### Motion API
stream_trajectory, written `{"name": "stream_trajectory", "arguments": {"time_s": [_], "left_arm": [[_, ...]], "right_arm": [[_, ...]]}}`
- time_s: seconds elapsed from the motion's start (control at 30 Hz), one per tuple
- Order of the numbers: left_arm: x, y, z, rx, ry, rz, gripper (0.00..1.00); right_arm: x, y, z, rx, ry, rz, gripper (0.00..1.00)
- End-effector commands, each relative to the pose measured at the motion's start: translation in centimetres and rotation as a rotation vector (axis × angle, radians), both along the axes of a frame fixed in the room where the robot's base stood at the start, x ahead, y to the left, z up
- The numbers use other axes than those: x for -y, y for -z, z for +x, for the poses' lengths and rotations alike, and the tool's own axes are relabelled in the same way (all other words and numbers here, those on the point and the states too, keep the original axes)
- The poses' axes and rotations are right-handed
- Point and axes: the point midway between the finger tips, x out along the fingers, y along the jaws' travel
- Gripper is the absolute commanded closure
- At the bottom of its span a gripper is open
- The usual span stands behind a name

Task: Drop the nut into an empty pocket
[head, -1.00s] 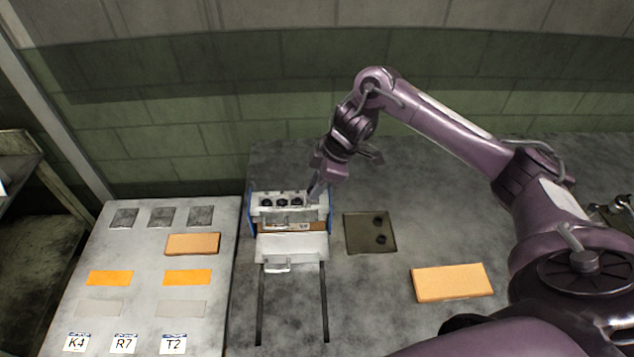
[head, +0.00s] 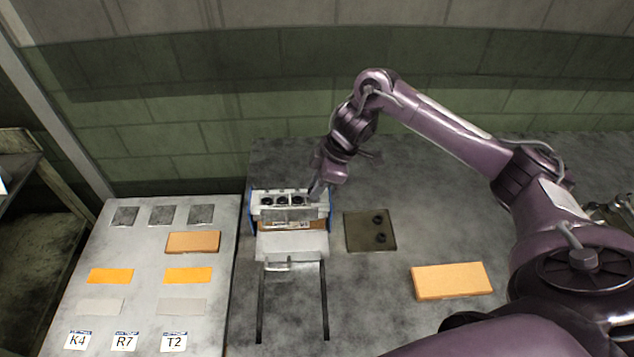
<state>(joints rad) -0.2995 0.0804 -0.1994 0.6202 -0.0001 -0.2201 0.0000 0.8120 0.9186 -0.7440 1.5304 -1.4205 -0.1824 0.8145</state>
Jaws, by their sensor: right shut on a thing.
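The bolt former (head: 291,245) stands on the grey table, with blue sides and a white row of pockets (head: 271,213) at its back. Several dark round shapes show in the row; I cannot tell which are nuts and which are empty pockets. My right gripper (head: 316,191) points down at the right end of this row. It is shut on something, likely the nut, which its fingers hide. A dark olive plate (head: 361,233) to the right of the former bears two dark nuts (head: 380,237). My left gripper is not in view.
An orange block (head: 452,281) lies on the table at the right. A separate light panel (head: 140,250) at the left has grey squares, orange and pale strips, a brown block (head: 193,242) and labels K4, R7, T2. Two dark rails (head: 325,310) run forward from the former.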

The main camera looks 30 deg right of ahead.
Motion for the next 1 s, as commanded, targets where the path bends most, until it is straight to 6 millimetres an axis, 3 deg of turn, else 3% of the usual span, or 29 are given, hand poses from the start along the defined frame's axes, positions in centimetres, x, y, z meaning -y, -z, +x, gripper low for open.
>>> {"name": "stream_trajectory", "arguments": {"time_s": [0.63, 0.67, 0.8, 0.83, 1.0], "left_arm": [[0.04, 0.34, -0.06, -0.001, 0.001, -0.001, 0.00], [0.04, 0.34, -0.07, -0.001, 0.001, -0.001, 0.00], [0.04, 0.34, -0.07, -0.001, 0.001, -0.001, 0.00], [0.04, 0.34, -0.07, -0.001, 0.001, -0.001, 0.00], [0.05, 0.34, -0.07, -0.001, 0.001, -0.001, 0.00]], "right_arm": [[-0.01, 0.99, 0.02, 0.001, 0.000, 0.000, 1.00], [-0.01, 0.99, 0.02, 0.001, 0.000, 0.000, 0.77], [-0.01, 0.98, 0.02, 0.000, 0.000, 0.000, 0.58], [-0.01, 0.98, 0.02, 0.000, 0.000, 0.000, 0.54], [-0.01, 0.98, 0.02, 0.000, 0.000, 0.000, 0.54]]}}
